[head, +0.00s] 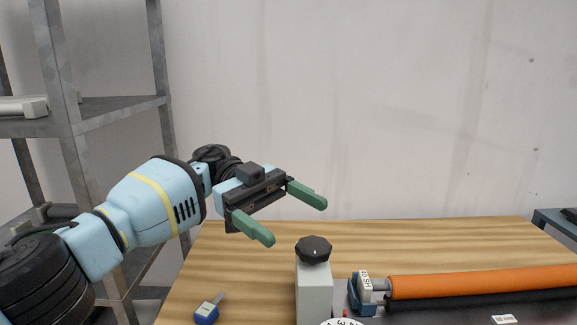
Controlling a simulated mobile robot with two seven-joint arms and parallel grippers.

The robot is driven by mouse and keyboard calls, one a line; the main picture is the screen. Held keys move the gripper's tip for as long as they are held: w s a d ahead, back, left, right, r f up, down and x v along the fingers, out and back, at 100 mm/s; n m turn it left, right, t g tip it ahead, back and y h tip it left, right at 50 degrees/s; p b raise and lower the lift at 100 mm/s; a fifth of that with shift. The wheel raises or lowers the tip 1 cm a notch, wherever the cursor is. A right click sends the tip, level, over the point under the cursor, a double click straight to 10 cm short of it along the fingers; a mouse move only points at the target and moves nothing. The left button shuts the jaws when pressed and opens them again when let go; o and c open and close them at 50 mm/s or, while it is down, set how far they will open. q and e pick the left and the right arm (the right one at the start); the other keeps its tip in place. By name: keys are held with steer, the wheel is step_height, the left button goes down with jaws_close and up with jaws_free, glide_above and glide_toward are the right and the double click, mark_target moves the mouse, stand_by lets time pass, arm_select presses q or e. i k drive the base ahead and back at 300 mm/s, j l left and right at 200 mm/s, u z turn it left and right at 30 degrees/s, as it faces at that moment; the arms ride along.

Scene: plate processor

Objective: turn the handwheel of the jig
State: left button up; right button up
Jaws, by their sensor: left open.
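A black lobed knob (314,249), which looks like the handwheel, sits on top of an upright light grey block (314,288) on the table. My left gripper (296,222) is open, with two green fingers spread apart and nothing between them. It hangs in the air above and slightly left of the knob in the head view, apart from it as far as I can tell. A white dial with black numerals (342,322) is cut off at the bottom edge. My right gripper is not in view.
An orange roller (485,282) with a blue end bracket (362,295) lies right of the block. A blue-handled key-like tool (207,311) lies on the wooden table (240,250) at front left. A grey metal shelf (120,117) stands at left. The table's back is clear.

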mark_target(312, 250)
steer(key=k, duration=0.95)
